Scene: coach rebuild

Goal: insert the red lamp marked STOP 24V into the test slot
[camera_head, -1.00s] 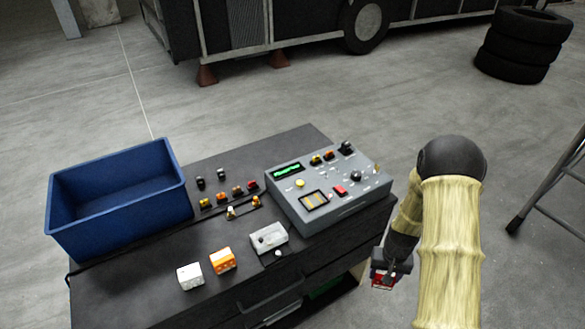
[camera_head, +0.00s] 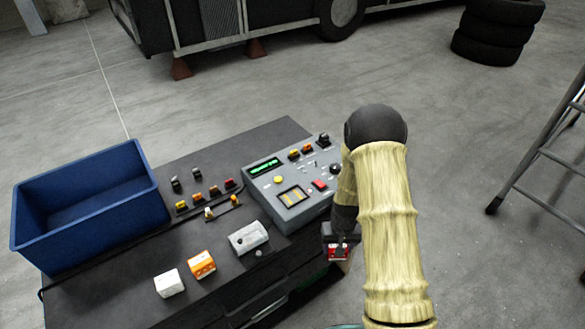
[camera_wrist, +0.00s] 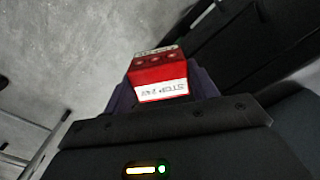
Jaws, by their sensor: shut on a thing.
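The red lamp (camera_wrist: 160,76) is a small red block with a white label that reads upside down in the wrist view, seemingly STOP 24V. My gripper (camera_head: 337,248) is shut on it; the lamp also shows as a red patch in the head view (camera_head: 338,252). The gripper is off the bench's right front edge, in front of and below the grey test unit (camera_head: 290,212). The test unit has a green display, buttons and a dark framed window with yellowish strips (camera_head: 291,197). I cannot tell for sure that this window is the test slot.
A black bench (camera_head: 130,290) carries a blue bin (camera_head: 85,232), a white block (camera_head: 168,284), an orange block (camera_head: 202,264), a grey box (camera_head: 250,238) and several small coloured lamps (camera_head: 213,192). A ladder (camera_head: 545,155) stands right; tyres (camera_head: 497,32) are stacked behind. Floor between is clear.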

